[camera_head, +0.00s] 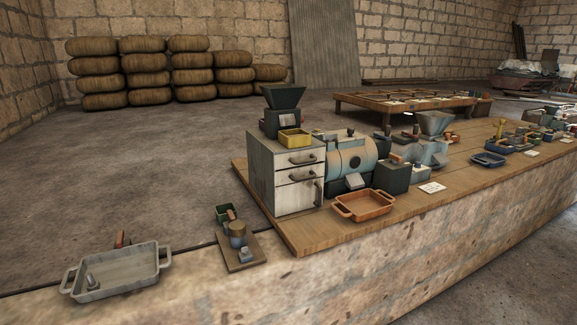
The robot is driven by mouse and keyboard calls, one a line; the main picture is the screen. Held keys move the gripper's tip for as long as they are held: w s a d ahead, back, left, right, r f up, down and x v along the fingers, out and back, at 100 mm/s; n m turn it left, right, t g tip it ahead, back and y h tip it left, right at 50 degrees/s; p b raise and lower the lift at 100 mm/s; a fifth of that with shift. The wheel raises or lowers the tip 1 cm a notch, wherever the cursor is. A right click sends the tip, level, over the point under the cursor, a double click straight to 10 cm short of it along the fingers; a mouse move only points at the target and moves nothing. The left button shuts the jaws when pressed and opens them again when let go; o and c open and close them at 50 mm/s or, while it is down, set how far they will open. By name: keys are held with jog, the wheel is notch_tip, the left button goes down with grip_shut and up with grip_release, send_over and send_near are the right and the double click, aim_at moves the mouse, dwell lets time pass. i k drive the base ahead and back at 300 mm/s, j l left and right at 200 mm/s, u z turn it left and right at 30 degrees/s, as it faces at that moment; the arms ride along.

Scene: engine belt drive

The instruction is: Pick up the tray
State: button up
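Several trays are in view, and I cannot tell which one the task means. A grey two-handled tray (126,273) lies at the lower left on the stone ledge, with a small grey piece inside it. An orange two-handled tray (363,207) sits on the wooden board in front of the blue drum machine and looks empty. A small yellow tray (296,140) rests on the front of the grey cabinet's top. A blue tray (488,160) lies farther right on the board. My gripper is not in view.
The wooden board (300,238) carries a grey drawer cabinet (268,176), a blue drum machine (352,157) and a dark box (392,178). A small device on a wooden base (240,262) stands between the grey tray and the board. A low wooden table (350,107) stands behind. The left floor is clear.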

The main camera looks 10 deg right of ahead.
aim_at(489, 160)
jog(key=i+l+z, duration=0.2)
jog(key=i+z, duration=1.1)
jog(key=i+j+z, duration=0.3)
jog(key=i+z, duration=0.15)
jog(key=i+l, duration=0.15)
jog(key=i, duration=0.45)
jog(key=i+l+z, duration=0.15)
jog(key=i, duration=0.45)
jog(key=i+l+u, duration=0.55)
jog(key=i+l, duration=0.25)
jog(key=i, duration=0.05)
